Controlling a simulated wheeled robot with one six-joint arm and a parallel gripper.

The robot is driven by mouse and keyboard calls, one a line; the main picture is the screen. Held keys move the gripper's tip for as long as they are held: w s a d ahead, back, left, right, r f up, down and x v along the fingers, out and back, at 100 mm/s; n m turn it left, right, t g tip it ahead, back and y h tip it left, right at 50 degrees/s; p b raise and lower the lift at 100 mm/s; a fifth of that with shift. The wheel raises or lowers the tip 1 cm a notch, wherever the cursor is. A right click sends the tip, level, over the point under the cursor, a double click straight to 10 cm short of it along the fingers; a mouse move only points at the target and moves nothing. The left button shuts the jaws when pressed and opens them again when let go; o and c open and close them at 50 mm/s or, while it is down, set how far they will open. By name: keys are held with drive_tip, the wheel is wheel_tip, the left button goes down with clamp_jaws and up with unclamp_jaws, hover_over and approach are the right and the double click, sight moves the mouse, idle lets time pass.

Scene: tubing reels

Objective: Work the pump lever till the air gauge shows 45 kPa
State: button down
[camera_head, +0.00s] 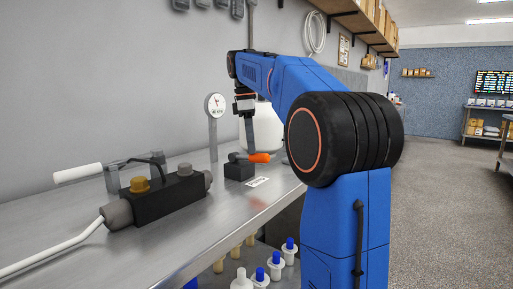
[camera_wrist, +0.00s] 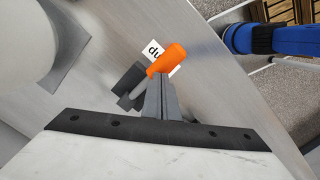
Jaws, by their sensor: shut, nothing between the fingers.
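The air gauge (camera_head: 216,105) is a white round dial on a grey post at the back of the bench; its reading is too small to tell. An orange-handled lever (camera_head: 259,158) sits on a small black block (camera_head: 239,171) to the gauge's right. In the wrist view the orange handle (camera_wrist: 168,58) lies beside a label (camera_wrist: 153,48) whose visible letters read "du". My gripper (camera_head: 250,148) is shut and empty, its tips close to the orange handle; contact cannot be told. A white-gripped bar (camera_head: 78,173) sticks out at left, by a black block with fittings (camera_head: 165,198).
The metal bench (camera_head: 215,212) is clear between the two blocks. A white rounded vessel (camera_head: 268,130) stands behind my gripper. White tubing (camera_head: 50,256) runs from the left fitting. Small blue-capped bottles (camera_head: 275,265) stand below the bench edge. A shelf (camera_head: 355,18) hangs above.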

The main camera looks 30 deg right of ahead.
drive_tip(key=shift+w+a+r, duration=0.2)
drive_tip(key=shift+w+a, duration=0.15)
drive_tip(key=shift+a, duration=0.1)
drive_tip(key=shift+w+a+r, duration=0.15)
drive_tip(key=shift+w+a, duration=0.15)
drive_tip(key=shift+a, duration=0.15)
wheel_tip(320, 180, up, 8)
drive_tip(key=shift+w+a+f, duration=0.2)
drive_tip(key=shift+a+f, duration=0.05)
drive_tip(key=shift+a, duration=0.05)
idle(0.9)
